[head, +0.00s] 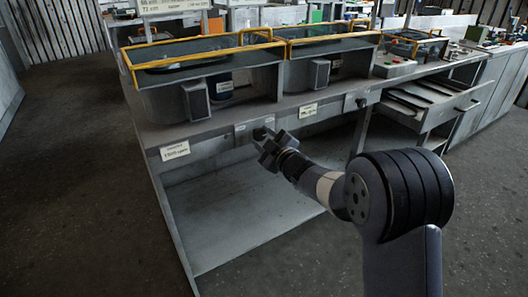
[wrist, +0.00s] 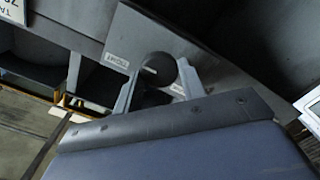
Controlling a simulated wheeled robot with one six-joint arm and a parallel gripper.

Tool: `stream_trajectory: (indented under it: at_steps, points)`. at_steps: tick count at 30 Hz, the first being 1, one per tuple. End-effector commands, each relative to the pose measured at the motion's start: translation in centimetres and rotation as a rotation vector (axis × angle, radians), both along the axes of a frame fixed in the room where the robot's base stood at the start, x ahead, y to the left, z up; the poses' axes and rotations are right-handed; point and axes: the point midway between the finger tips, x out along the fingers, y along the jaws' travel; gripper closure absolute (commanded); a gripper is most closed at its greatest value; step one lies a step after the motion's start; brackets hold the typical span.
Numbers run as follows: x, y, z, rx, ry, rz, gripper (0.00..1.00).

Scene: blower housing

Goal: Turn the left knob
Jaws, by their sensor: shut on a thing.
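The left knob (wrist: 158,68) is a dark round knob on a grey panel, seen between my two fingers in the wrist view. My gripper (wrist: 157,82) is shut on it, with one grey finger on each side. In the head view my gripper (head: 266,142) reaches the front edge of the workbench at the left knob (head: 258,133), which is mostly hidden behind the fingers. Small labels sit on the panel beside the knob. The knob's turn angle cannot be read clearly.
A second dark knob (head: 361,102) sits further right on the same bench front (head: 215,140). An open drawer (head: 425,105) juts out to its right. Yellow-railed blower housings (head: 180,100) stand on the bench. The floor (head: 75,180) at left is clear.

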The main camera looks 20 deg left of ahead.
Motion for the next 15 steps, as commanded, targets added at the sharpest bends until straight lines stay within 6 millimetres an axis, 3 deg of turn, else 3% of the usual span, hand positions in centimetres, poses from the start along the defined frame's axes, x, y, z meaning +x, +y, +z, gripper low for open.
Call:
stream_trajectory:
  at_steps: [1, 15]
  points:
    - [-0.01, 0.04, -0.67, -0.028, -0.038, 0.0, 0.84]
    - [-0.07, 0.07, -0.62, -0.319, -0.376, 0.001, 0.84]
